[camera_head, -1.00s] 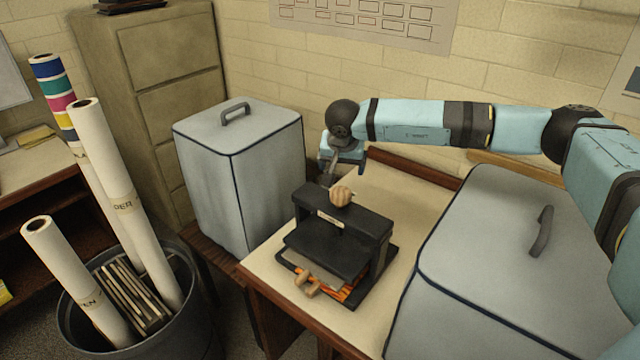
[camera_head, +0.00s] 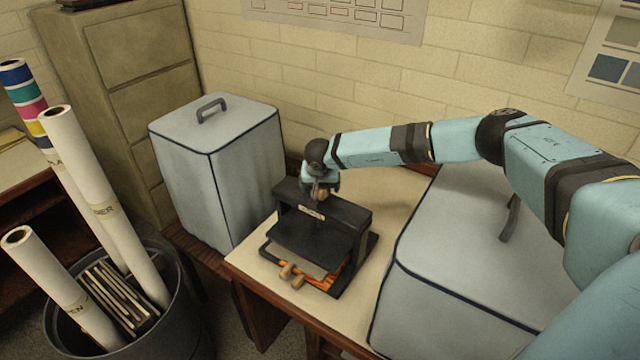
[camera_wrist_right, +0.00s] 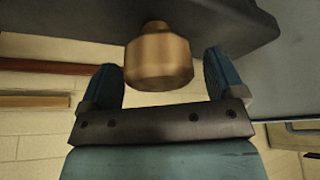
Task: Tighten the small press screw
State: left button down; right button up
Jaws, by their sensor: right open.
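The small black press (camera_head: 318,235) stands on the cream-topped table. Its screw has a wooden knob (camera_head: 322,194) above the top crossbar. My right gripper (camera_head: 320,186) is at the knob, coming from the back. In the right wrist view the knob (camera_wrist_right: 158,58) lies between the two blue fingers of the right gripper (camera_wrist_right: 164,82), with a gap on each side. The fingers are open and do not appear to touch it. The screw's shaft is mostly hidden. My left gripper is in neither view.
A grey covered box (camera_head: 217,170) stands left of the press, and a larger grey covered box (camera_head: 470,285) stands close on the right. A bin (camera_head: 172,325) with paper rolls stands at lower left.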

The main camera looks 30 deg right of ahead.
jog(key=shift+f, duration=0.2)
jog(key=shift+c, duration=0.4)
jog(key=c, duration=0.8)
jog(key=shift+c, duration=0.2)
jog(key=shift+m, duration=0.3)
